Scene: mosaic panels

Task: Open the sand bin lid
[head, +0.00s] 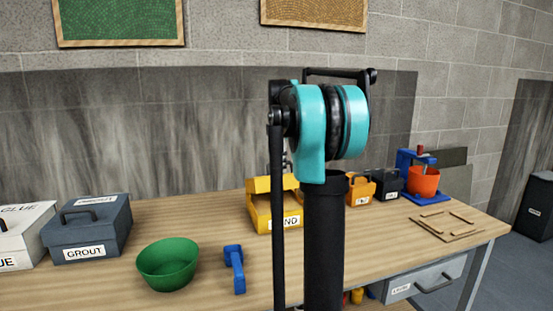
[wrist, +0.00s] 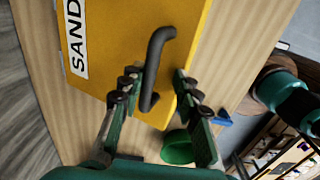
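The yellow sand bin (head: 262,222) stands on the workbench, partly hidden by my arm in the head view. Its lid (head: 262,184) appears tilted up, with a gap above the bin's front wall. In the wrist view the yellow lid (wrist: 125,35) fills the upper middle, with a SAND label and a dark curved handle (wrist: 151,75). My gripper (wrist: 153,85) has its two fingers apart, one on each side of the handle, with visible space around the bar. In the head view my gripper is hidden behind my arm.
A grey GROUT box (head: 88,228), a white GLUE box (head: 22,235), a green bowl (head: 168,265) and a blue tool (head: 235,268) sit to the left. An orange box (head: 360,188), a dark box (head: 389,183) and an orange-red pot (head: 424,182) stand to the right.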

